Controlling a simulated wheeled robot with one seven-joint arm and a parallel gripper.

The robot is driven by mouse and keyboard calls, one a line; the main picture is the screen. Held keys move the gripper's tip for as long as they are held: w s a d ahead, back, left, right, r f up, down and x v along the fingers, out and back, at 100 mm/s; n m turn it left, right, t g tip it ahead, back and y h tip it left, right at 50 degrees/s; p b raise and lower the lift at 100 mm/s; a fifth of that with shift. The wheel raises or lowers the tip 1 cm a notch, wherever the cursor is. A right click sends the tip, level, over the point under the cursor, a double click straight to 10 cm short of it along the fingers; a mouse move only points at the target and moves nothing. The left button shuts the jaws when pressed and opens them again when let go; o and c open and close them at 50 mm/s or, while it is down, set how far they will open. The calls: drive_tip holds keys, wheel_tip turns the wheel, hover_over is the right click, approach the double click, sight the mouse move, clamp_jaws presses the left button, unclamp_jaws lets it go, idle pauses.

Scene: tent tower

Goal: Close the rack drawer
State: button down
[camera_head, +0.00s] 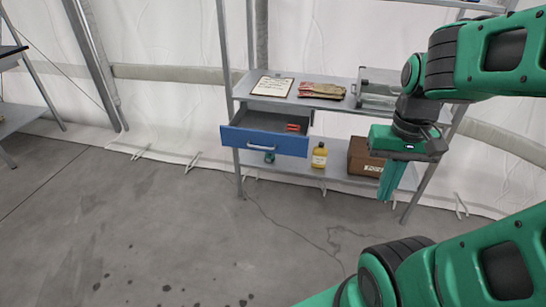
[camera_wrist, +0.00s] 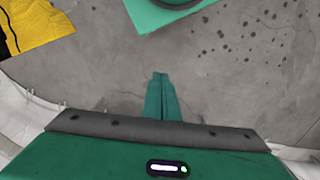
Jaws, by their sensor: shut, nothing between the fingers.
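The rack drawer (camera_head: 264,142) has a blue front with a pale handle and hangs under the rack's upper shelf. It is pulled out toward me, and its grey inside shows with a small orange-red item (camera_head: 293,127) in it. My gripper (camera_head: 384,198) is to the right of the drawer, apart from it, with its fingers pointing down in front of the rack's right side. In the wrist view my gripper (camera_wrist: 161,76) has its two green fingers together, with nothing between them, over the grey floor.
The rack's upper shelf (camera_head: 340,103) holds a clipboard (camera_head: 272,86), a brown packet (camera_head: 321,91) and a clear case (camera_head: 376,92). The lower shelf holds a yellow bottle (camera_head: 319,156) and a brown box (camera_head: 361,160). The floor (camera_head: 150,220) in front is clear.

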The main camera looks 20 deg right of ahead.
drive_tip(key=w+d+f+n+h, duration=0.2)
drive_tip(key=w+f+n+h, duration=0.25)
drive_tip(key=w, duration=0.45)
drive_tip(key=w+d+f+n+h, duration=0.2)
drive_tip(key=w+f+n+h, duration=0.3)
drive_tip(key=w, duration=0.4)
drive_tip(key=w+d+f+n+h, duration=0.2)
drive_tip(key=w+f+n+h, duration=0.15)
drive_tip(key=w+f, duration=0.5)
drive_tip(key=w+a+f+n+t+y, duration=0.1)
drive_tip(key=w+a+f+n+t, duration=0.6)
drive_tip(key=a+n, duration=0.4)
drive_tip(key=w+a+f+n+t, duration=0.5)
drive_tip(key=w+a+n+t, duration=0.2)
drive_tip(key=a+n+t, duration=0.35)
drive_tip(key=f+x, duration=0.1)
drive_tip(key=x, duration=1.3)
drive_tip(key=shift+d+f+n+g, duration=0.2)
drive_tip(key=shift+d+n+g, duration=0.15)
drive_tip(key=shift+n, duration=0.1)
drive_tip(key=shift+w, duration=0.1)
drive_tip(key=shift+a, duration=0.15)
